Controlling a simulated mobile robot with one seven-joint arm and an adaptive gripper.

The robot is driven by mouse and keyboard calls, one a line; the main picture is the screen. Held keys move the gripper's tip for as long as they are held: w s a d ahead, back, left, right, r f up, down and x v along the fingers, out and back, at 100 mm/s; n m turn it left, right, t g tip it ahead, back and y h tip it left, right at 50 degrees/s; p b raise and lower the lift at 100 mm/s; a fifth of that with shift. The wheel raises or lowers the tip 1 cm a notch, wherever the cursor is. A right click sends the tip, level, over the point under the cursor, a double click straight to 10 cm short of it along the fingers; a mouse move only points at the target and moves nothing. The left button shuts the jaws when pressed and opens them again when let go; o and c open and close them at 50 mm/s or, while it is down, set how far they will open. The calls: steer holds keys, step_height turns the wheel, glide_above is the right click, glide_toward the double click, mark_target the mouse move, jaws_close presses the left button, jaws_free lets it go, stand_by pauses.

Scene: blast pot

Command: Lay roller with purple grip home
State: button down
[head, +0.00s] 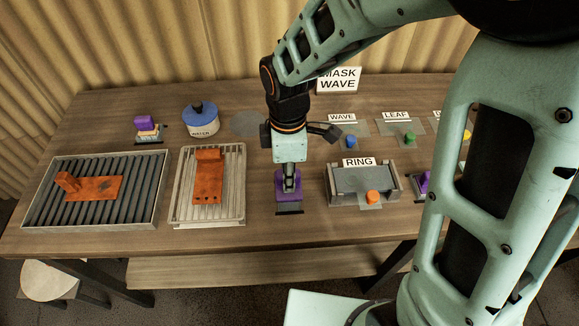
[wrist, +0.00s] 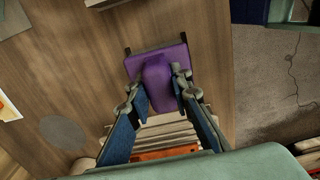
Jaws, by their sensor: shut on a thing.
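My gripper (head: 289,184) points down at the middle of the table, with its fingers shut on a purple-gripped tool (head: 288,202) with a dark lower edge. In the wrist view the fingers (wrist: 164,92) clasp the raised purple grip (wrist: 157,76) from both sides, above a flat purple plate. Whether this tool touches the tabletop cannot be told, and its underside is hidden. Another purple-gripped tool (head: 145,124) rests at the back left on a light block. A third purple piece (head: 423,183) shows at the right, partly hidden by my arm.
A wide slatted tray (head: 150,216) and a narrower slatted tray (head: 238,207) each hold an orange piece at the left. A blue-lidded water pot (head: 201,122) stands behind them. A grey box (head: 365,180) labelled RING stands right of my gripper. Labelled plates stand behind it.

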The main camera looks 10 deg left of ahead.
steer(key=shift+f, duration=0.3)
steer(key=c, duration=1.7)
jaws_free()
steer(key=shift+o, duration=0.2)
step_height(320, 180, up, 12)
steer(key=shift+r, duration=0.1)
